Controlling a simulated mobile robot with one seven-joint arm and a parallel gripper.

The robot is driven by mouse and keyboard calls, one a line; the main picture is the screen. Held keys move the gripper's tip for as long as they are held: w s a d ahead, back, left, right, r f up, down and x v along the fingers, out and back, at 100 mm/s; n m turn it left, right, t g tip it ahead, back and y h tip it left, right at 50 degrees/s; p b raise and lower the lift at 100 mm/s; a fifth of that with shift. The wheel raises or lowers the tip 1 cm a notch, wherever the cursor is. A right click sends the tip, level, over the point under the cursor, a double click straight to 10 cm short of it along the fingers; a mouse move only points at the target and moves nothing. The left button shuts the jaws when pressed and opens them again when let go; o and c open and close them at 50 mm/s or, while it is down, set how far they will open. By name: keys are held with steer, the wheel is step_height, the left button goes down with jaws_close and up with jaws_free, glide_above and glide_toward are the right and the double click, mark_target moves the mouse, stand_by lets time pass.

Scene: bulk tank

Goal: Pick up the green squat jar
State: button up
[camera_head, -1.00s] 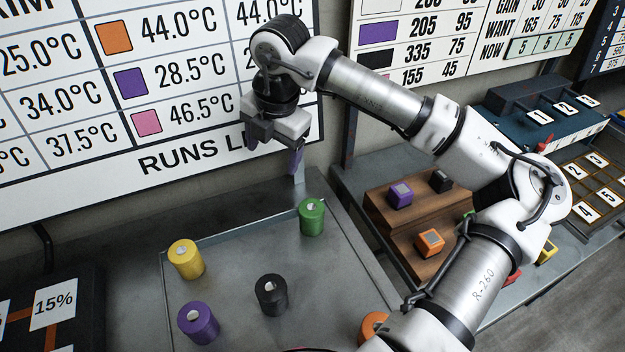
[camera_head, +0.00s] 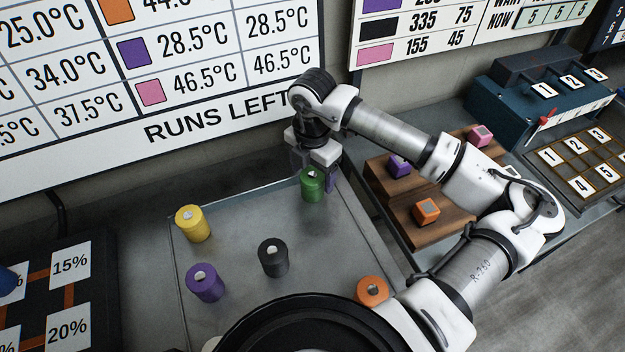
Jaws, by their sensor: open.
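The green squat jar (camera_head: 312,186) stands upright near the far right corner of the grey tray (camera_head: 232,307). It has a pale spot on its top. My gripper (camera_head: 318,177) is right at the jar, pointing down from above and behind it. The jaws are open. One finger shows just right of the jar; the other is partly hidden behind the jar. I cannot tell whether the fingers touch it.
A yellow jar (camera_head: 194,224), a purple jar (camera_head: 206,284), a black jar (camera_head: 274,259) and an orange jar (camera_head: 372,291) stand apart on the tray. A wooden stepped rack (camera_head: 402,212) with coloured cubes is to the right. The wall board (camera_head: 190,100) rises close behind.

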mark_target(313, 175)
steer(key=shift+f+p, duration=0.4)
steer(key=shift+f, duration=1.25)
steer(key=c, duration=1.1)
steer(key=shift+r, duration=0.1)
steer(key=shift+c, duration=0.2)
